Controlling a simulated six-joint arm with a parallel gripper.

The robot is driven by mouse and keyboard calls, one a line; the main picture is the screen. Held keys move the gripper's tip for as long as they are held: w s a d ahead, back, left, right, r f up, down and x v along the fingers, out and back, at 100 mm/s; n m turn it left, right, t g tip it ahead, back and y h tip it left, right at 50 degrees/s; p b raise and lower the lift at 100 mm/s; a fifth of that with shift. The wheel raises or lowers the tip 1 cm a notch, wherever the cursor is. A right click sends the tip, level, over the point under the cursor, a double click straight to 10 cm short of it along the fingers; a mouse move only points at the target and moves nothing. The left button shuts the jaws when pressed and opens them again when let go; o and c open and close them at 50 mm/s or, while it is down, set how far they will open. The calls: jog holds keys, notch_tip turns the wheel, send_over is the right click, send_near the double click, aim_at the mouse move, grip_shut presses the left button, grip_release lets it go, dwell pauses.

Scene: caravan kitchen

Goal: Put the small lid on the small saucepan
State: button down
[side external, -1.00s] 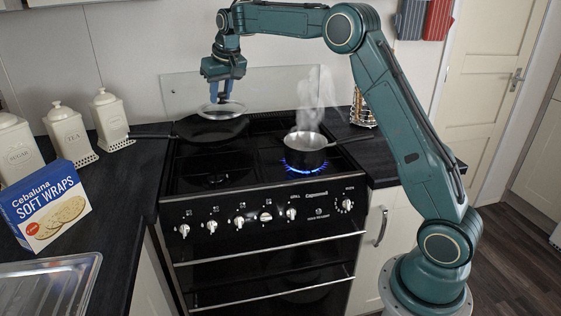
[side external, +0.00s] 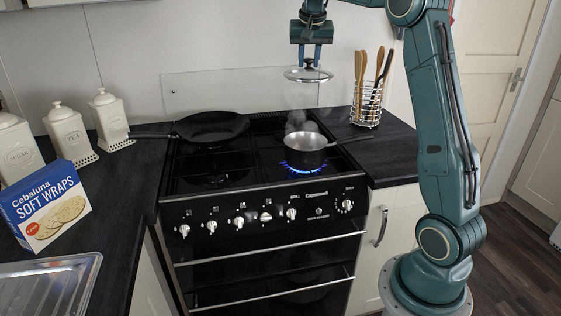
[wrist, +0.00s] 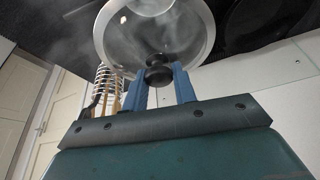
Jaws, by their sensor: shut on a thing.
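My gripper (side external: 309,64) is shut on the dark knob of the small glass lid (side external: 308,75). The lid hangs roughly level in the air, well above the small saucepan (side external: 305,156). Steam shows in the wrist view too.
A black frying pan (side external: 210,128) sits on the back left of the hob. A wire utensil holder (side external: 367,104) stands on the right counter. A glass splashback (side external: 235,92) rises behind the hob. Canisters (side external: 66,132) and a wraps box (side external: 48,207) stand at left.

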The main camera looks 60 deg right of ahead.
notch_tip(320, 180, down, 16)
jog(key=shift+r, duration=0.15)
dwell(0.7)
jog(key=shift+f, duration=2.1)
jog(key=shift+f, duration=0.4)
jog(key=c, duration=1.1)
grip_release()
jog(key=shift+r, duration=0.1)
